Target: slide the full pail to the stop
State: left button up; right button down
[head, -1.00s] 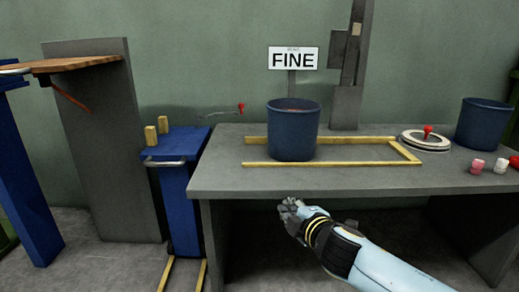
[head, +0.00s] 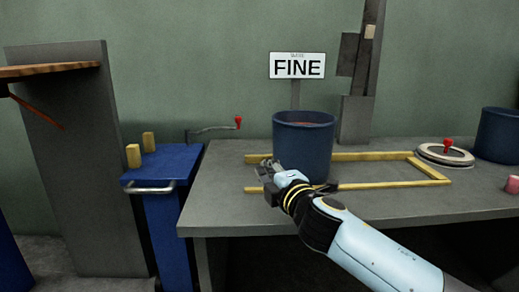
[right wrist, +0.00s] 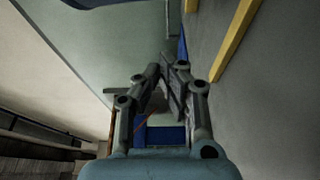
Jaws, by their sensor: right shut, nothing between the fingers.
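The dark blue pail (head: 303,145), filled with something brownish near its rim, stands upright on the grey bench between two yellow rails (head: 385,187). A yellow crossbar (head: 430,169) closes the rails at their right end, well apart from the pail. My right gripper (head: 265,166) is shut and empty, just left of the pail's lower part and near the rails' open left end. I cannot tell whether it touches the pail. The right wrist view shows its fingers (right wrist: 165,70) together, with a yellow rail (right wrist: 235,40) beside them. My left gripper is not in view.
A round lid-like disc with a red knob (head: 446,153) and another blue pail (head: 498,135) are to the right on the bench (head: 225,205). A FINE sign (head: 297,66) stands behind. A blue cart (head: 162,180) is left of the bench.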

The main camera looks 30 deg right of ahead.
jog(key=b+x, duration=0.1)
jog(key=x, duration=0.9)
jog(key=shift+w, duration=0.1)
jog(key=d, duration=0.1)
jog(key=s+d, duration=0.1)
jog(key=d, duration=0.1)
jog(key=shift+s+b, duration=0.2)
jog(key=shift+b, duration=0.2)
jog(key=shift+s+d, duration=0.15)
jog(key=shift+d, duration=0.1)
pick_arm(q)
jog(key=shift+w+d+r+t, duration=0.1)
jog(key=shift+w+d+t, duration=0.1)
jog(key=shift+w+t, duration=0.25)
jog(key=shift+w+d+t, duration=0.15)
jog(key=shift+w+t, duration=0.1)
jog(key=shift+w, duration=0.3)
pick_arm(e)
jog(key=shift+r, duration=0.1)
jog(key=shift+s+d, duration=0.1)
